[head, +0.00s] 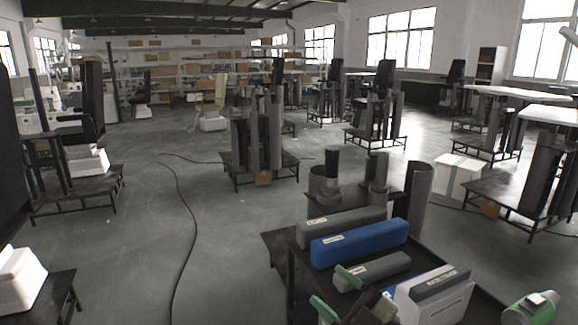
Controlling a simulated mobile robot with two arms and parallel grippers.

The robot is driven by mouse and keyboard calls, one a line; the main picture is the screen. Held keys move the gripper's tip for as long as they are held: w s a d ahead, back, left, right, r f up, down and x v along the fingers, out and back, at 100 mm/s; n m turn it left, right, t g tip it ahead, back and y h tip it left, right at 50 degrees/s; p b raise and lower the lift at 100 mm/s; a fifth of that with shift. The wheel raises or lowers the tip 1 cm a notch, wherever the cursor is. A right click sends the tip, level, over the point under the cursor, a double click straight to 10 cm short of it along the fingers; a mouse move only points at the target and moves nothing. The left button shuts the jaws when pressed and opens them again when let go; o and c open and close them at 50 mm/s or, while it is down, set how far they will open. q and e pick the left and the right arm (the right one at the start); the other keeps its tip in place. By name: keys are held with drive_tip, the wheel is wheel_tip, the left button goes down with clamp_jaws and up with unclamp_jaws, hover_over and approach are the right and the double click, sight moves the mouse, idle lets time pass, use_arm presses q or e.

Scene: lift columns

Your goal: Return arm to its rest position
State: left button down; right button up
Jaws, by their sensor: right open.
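My right gripper (334,291) is low in the head view, right of the middle, with its two green-tipped fingers spread apart and nothing visible between them. It is in front of a dark cart (282,252) and near the left end of a short grey column (385,268). A blue lift column (360,243) and a longer grey column (341,225) lie behind it on the cart. A white box (436,300) with a dark grey piece on top is to the right of the gripper. My left gripper is not in view.
Upright grey columns (262,130) stand on a dark pallet further back. A white carton (459,176) sits on the floor behind the cart. A black cable (190,235) runs along the floor at the left, where there is open room. White boxes (20,278) are at the lower left.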

drive_tip(key=s+d+f+m+h, duration=0.3)
drive_tip(key=d+f+m+h, duration=0.3)
drive_tip(key=f+m+h, duration=0.25)
drive_tip(key=s+d+f+m+h, duration=0.3)
drive_tip(key=d+f+m+h, duration=0.4)
drive_tip(key=m+h, duration=0.3)
drive_tip(key=s+f+g, duration=0.5)
drive_tip(key=s, duration=0.5)
drive_tip(key=s+f+g, duration=0.5)
drive_tip(key=s+f, duration=0.1)
drive_tip(key=s, duration=0.3)
wheel_tip(320, 180, down, 24)
drive_tip(key=g, duration=0.1)
drive_tip(key=s+d+f+n+g, duration=0.1)
drive_tip(key=s+d+f, duration=0.2)
drive_tip(key=s+f, duration=1.4)
drive_tip(key=shift+f+g, duration=0.2)
drive_tip(key=shift+g, duration=0.1)
